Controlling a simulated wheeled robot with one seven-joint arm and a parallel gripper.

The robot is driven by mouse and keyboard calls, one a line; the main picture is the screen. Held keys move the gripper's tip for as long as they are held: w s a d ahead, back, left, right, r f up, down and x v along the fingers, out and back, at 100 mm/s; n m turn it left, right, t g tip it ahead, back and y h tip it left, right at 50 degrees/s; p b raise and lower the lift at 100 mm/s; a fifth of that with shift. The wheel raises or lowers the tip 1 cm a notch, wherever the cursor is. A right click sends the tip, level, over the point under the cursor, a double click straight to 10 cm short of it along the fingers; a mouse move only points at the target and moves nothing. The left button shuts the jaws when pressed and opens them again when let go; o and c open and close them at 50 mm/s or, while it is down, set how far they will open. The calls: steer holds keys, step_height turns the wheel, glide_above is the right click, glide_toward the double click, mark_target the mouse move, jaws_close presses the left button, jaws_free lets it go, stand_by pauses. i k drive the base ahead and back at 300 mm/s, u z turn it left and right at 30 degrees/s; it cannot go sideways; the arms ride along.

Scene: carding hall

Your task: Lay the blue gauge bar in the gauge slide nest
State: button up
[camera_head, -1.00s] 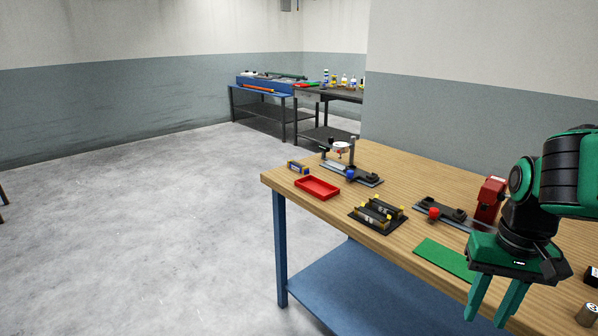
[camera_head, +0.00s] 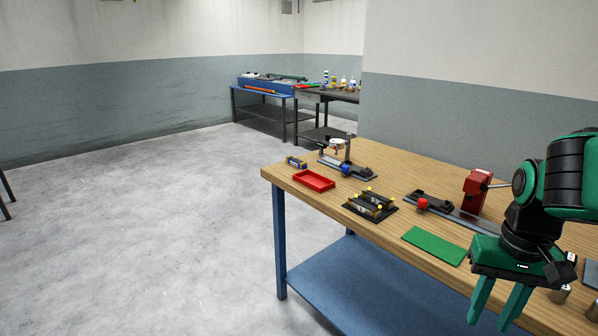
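My gripper (camera_head: 496,318) hangs at the lower right, fingers down and apart, empty, in front of the wooden bench's near edge. A slide fixture with a blue knob and a dial gauge (camera_head: 346,168) stands at the bench's far left. A second slide fixture with a red knob (camera_head: 432,202) lies nearer my arm. I cannot tell for sure which holds the gauge slide nest. A black rack (camera_head: 388,213) holds dark bars with yellow ends (camera_head: 370,205). No bar is clearly recognisable as the blue gauge bar.
A red tray (camera_head: 314,181) and a green mat (camera_head: 435,246) lie on the wooden bench (camera_head: 330,212). A red device (camera_head: 477,191) stands beside my arm. Metal cylinders (camera_head: 561,293) stand at the right. The floor left of the bench is clear; further benches (camera_head: 262,92) stand behind.

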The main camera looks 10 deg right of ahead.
mark_target(300, 164)
steer(key=k, duration=1.05)
steer(key=u, duration=0.35)
steer(key=i, duration=0.75)
steer(key=u, duration=0.45)
steer(key=i, duration=1.8)
steer(key=z, duration=0.55)
